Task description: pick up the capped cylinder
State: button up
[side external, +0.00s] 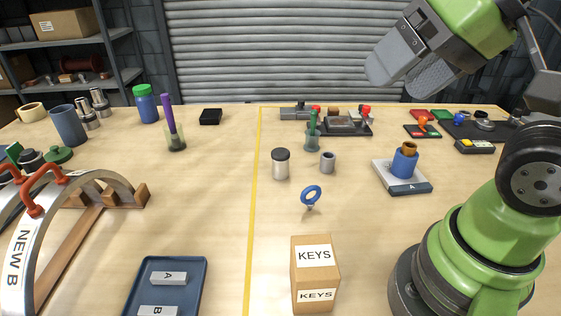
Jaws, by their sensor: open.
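The capped cylinder (281,164) stands upright on the table near the middle of the side external view. It has a pale metallic body and a dark cap on top. My gripper (408,82) is at the upper right, high above the table and well away from the cylinder. Its grey jaws are open, and I see nothing between them.
A small grey ring (328,162) stands just right of the cylinder, and a blue-ringed key-like piece (311,196) is in front. A green-handled item in a cup (312,135) is behind. A KEYS box (315,273) stands nearer. The table left of the cylinder is clear.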

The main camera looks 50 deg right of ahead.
jog(key=w+d+f+m+g+h, duration=0.1)
jog(key=w+d+f+h, duration=0.15)
jog(key=w, duration=0.55)
jog(key=m+g+h, duration=0.1)
jog(key=g+h, duration=0.1)
send_over(281, 162)
jog(key=s, duration=0.5)
notch_tip(281, 162, down, 10)
jog(key=shift+y, duration=0.25)
jog(key=x, duration=0.4)
jog(key=a+x, duration=0.1)
jog(key=x, duration=0.3)
jog(key=a+x, duration=0.1)
jog(key=x, duration=0.3)
jog(key=shift+f, duration=0.55)
jog(key=shift+w+x, duration=0.1)
jog(key=shift+x, duration=1.35)
jog(key=shift+w+x, duration=0.15)
jog(key=shift+x, duration=1.3)
jog(key=shift+r, duration=0.1)
jog(key=c, duration=1)
